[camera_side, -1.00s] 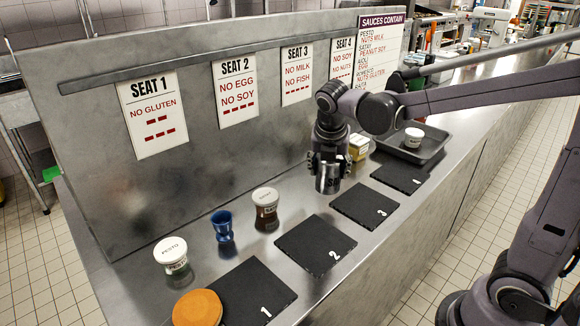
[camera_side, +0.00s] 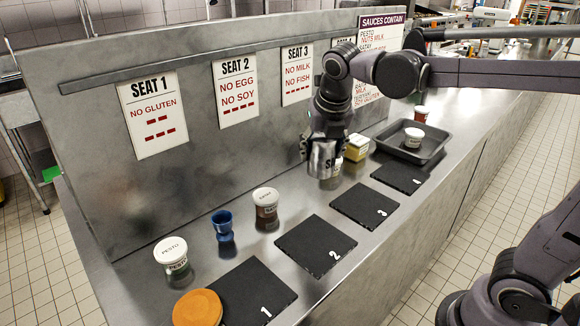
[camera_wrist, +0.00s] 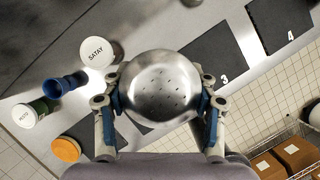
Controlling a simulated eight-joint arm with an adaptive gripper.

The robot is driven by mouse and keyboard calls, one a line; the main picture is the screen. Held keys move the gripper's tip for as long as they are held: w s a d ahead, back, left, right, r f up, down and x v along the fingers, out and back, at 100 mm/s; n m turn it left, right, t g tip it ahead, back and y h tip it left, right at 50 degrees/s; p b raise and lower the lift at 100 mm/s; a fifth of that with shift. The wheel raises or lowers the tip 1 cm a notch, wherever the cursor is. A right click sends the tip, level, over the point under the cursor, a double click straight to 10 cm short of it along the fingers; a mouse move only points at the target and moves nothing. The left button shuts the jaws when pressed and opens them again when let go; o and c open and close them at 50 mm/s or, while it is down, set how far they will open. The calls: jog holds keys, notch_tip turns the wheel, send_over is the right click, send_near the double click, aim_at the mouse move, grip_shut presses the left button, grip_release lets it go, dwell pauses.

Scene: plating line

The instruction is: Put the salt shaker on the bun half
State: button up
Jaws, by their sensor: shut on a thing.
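The salt shaker (camera_side: 322,160) is a silver metal cylinder with lettering on its side. My gripper (camera_side: 318,148) is shut on it and holds it above the counter, behind the gap between mats 2 and 3. In the wrist view the shaker's perforated domed top (camera_wrist: 160,86) sits between the two blue-padded fingers of my gripper (camera_wrist: 160,98). The bun half (camera_side: 198,308) is an orange-brown round at the front left, by the left corner of mat 1. It also shows at the lower left of the wrist view (camera_wrist: 66,149), well apart from the shaker.
A pesto jar (camera_side: 171,254), a blue cup (camera_side: 222,226) and a satay jar (camera_side: 265,206) stand along the back. Black mats 1 (camera_side: 252,290), 2 (camera_side: 315,246) and 3 (camera_side: 364,205) are bare. A dark tray (camera_side: 432,145) holds a white-lidded jar.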

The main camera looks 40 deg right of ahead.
jog(key=w+a+r+n+y, duration=0.1)
jog(key=a+n, duration=0.3)
jog(key=a, duration=0.8)
jog(key=n+t+y, duration=0.1)
jog(key=n+y, duration=0.1)
jog(key=n, duration=0.1)
send_over(196, 307)
jog(key=shift+f, duration=4.65)
jog(key=shift+f, duration=0.45)
jog(key=o, duration=1.3)
